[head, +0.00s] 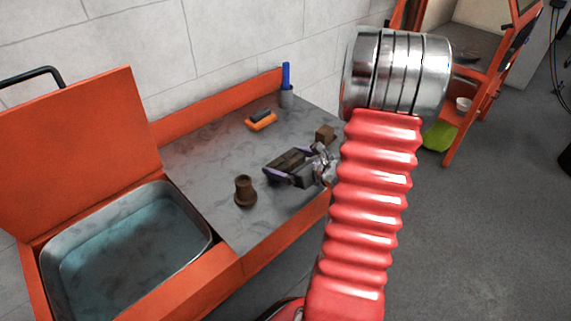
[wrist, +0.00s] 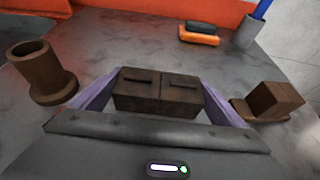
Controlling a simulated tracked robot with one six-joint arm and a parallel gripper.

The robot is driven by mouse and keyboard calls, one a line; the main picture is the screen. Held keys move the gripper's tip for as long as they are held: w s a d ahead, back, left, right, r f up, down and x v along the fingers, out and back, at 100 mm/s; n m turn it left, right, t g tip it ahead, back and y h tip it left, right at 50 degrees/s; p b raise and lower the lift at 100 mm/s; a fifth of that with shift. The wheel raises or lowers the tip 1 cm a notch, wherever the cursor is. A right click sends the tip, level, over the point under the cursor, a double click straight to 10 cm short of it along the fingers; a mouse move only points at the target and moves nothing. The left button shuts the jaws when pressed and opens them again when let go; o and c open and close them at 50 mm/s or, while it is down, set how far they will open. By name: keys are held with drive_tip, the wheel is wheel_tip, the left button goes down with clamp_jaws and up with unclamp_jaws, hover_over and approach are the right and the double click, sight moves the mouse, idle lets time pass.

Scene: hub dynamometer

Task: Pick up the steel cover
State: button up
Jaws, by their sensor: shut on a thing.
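My gripper (wrist: 161,90) is low over the grey bench top, with purple finger links on both sides and two dark brown slotted blocks side by side at its middle. It also shows in the head view (head: 290,165), left of my red arm. It is shut on a piece, taken to be the steel cover, that the blocks hide almost wholly. I cannot make out the cover's outline, nor whether it touches the bench.
A brown flanged cylinder (head: 245,191) stands left of my gripper. A brown block on a base (head: 326,134) stands to the right. An orange-and-black brush (head: 261,121) and a grey cup (head: 287,97) with a blue tool are farther back. A water-filled basin (head: 205,243) is left.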

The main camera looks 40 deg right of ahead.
sight(282, 158)
drive_tip(key=shift+r, duration=0.15)
drive_tip(key=shift+r, duration=4.9)
drive_tip(key=shift+w+a, duration=0.35)
drive_tip(key=shift+a, duration=0.1)
drive_tip(key=w+a+f+n+y, duration=0.1)
drive_tip(key=w+a, duration=0.2)
drive_tip(key=a, duration=0.7)
drive_tip(key=w+a+f+n+y, duration=0.1)
drive_tip(key=w+a, duration=0.2)
drive_tip(key=a, duration=0.7)
drive_tip(key=w+a+f+n+y, duration=0.1)
drive_tip(key=w+a, duration=0.3)
drive_tip(key=a, duration=0.7)
drive_tip(key=shift+f+g+y, duration=0.3)
drive_tip(key=shift+f+y, duration=0.05)
drive_tip(key=shift+y, duration=0.05)
drive_tip(key=shift+w+a, duration=0.1)
